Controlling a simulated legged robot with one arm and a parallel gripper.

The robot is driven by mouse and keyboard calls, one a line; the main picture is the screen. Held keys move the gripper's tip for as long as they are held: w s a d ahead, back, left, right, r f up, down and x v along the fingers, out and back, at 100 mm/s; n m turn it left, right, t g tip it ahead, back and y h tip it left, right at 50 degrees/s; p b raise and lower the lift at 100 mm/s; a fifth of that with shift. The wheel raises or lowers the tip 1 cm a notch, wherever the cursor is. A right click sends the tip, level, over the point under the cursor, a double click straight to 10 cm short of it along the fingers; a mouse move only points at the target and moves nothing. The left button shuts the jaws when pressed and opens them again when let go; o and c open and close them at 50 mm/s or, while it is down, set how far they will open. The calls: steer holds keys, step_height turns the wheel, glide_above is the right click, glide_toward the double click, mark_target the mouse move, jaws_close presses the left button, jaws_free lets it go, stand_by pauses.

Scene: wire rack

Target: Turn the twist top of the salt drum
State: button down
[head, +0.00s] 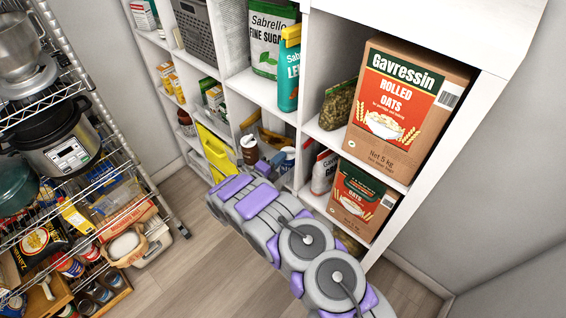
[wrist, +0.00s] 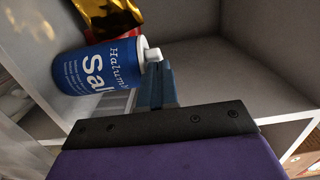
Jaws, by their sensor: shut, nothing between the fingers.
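The salt drum (wrist: 98,66) is blue with white lettering, seen in the wrist view inside a white shelf compartment. Its white twist top (wrist: 151,50) points right in that picture. My gripper (wrist: 158,72) is shut and empty, its blue fingers right beside the twist top. I cannot tell whether they touch it. In the head view my gripper (head: 270,163) reaches into a lower compartment of the white shelf. A blue and white container there, partly hidden by my arm, looks like the salt drum (head: 288,157).
A gold foil bag (wrist: 103,12) and something red sit by the drum. A brown jar (head: 249,150) with a white lid stands left of my gripper. Compartment walls (wrist: 200,60) are close around it. Oats boxes (head: 405,110) stand to the right; a wire rack (head: 110,135) is at left.

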steer(key=shift+a+f, duration=0.1)
steer(key=shift+a, duration=0.4)
steer(key=shift+d, duration=0.2)
